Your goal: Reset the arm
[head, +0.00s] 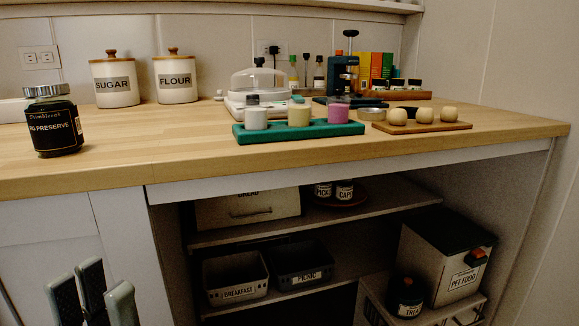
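My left gripper (95,292) shows at the bottom left corner, in front of the pale cabinet front and below the counter's front edge. Its fingers point upward. Two show dark pads and one shows a plain grey-green back. They stand apart with nothing seen between them, so it looks open and empty. It touches nothing that I can see. The rest of the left arm is below the picture. My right gripper and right arm are not in view.
The wooden counter (190,135) holds a preserve jar (54,124) near the left front, sugar (114,80) and flour (175,78) canisters, and a green tray (300,133) with cups. Open shelves below hold bins (236,278) and a pet food box (443,255).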

